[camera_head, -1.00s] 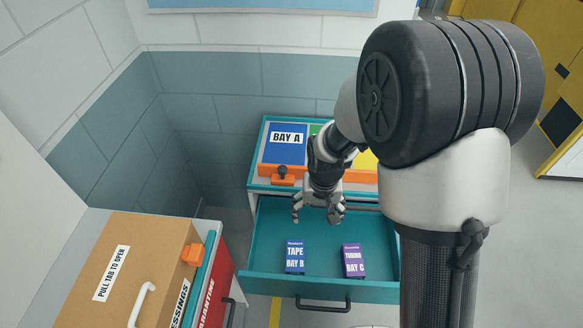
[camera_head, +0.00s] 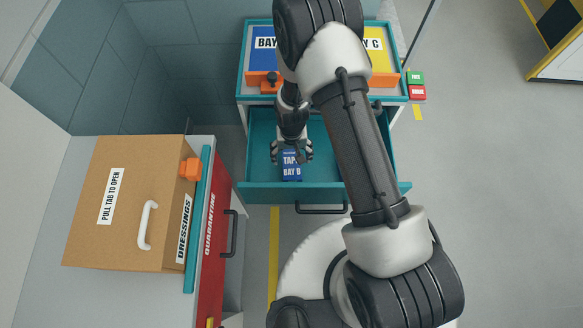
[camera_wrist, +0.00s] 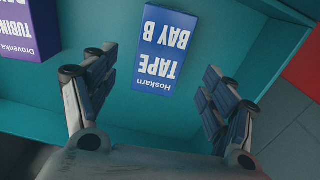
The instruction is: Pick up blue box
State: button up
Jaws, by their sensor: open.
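The blue box (camera_head: 291,166), labelled TAPE BAY B, stands in the open teal drawer (camera_head: 262,150). It also shows in the wrist view (camera_wrist: 167,48), upside down and between the lines of my two fingers. My gripper (camera_head: 291,152) is over the drawer at the box in the head view. In the wrist view my gripper (camera_wrist: 157,98) has its fingers spread wide, one on each side of the box's near end, with nothing between them. I cannot tell how far above the box the fingertips are.
A purple box (camera_wrist: 33,27) lies in the same drawer, hidden behind my arm in the head view. The drawer's front wall (camera_head: 270,193) and handle are near. A cardboard box (camera_head: 92,240) sits on a cabinet at the left. Blue and yellow bay bins are on top.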

aim_at(291, 163)
notch_tip(291, 163, down, 7)
jog(key=shift+s+r+b, duration=0.1)
jog(key=shift+r+b, duration=0.1)
jog(key=shift+b, duration=1)
jog(key=shift+r, duration=0.1)
jog(key=shift+c, duration=0.6)
jog(key=c, duration=1.2)
jog(key=shift+o, duration=0.2)
